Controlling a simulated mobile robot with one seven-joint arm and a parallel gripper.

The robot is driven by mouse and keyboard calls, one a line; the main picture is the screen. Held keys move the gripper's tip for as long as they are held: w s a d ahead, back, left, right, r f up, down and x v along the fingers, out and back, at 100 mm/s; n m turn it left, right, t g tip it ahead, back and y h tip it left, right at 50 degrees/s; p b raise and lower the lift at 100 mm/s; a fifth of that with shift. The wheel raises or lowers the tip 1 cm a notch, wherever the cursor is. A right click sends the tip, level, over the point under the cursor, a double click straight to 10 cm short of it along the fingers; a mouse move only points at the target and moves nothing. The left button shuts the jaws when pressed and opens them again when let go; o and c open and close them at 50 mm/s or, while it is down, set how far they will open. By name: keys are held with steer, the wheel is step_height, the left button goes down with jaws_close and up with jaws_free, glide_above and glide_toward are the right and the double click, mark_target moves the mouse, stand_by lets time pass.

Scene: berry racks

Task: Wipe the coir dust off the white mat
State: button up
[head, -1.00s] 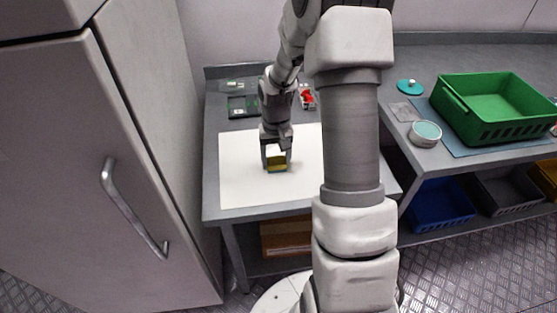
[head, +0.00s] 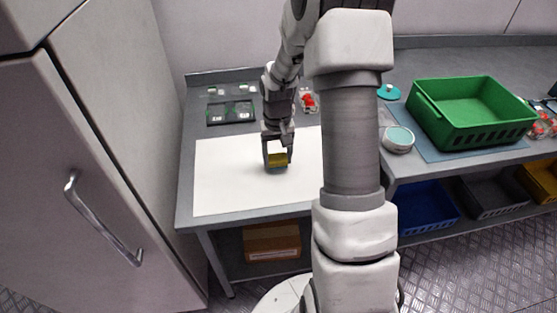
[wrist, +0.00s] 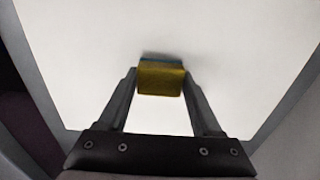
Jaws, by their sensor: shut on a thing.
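The white mat (head: 225,180) lies on the grey table, and it fills most of the wrist view (wrist: 75,60). I see no coir dust on the parts of it that show. My gripper (head: 277,155) is over the middle of the mat, pointing down. It is shut on a yellow sponge (head: 278,160) with a blue-green underside. In the wrist view the sponge (wrist: 161,78) sits between the two fingertips (wrist: 161,82). It is at or just above the mat; I cannot tell if it touches. My arm hides the mat's right part.
To the right are a green crate (head: 470,108) and a round white tub (head: 398,139). A tall grey cabinet (head: 90,170) stands close on the left.

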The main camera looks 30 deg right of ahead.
steer(key=shift+r+p, duration=1.8)
steer(key=shift+r, duration=1)
steer(key=shift+d, duration=0.1)
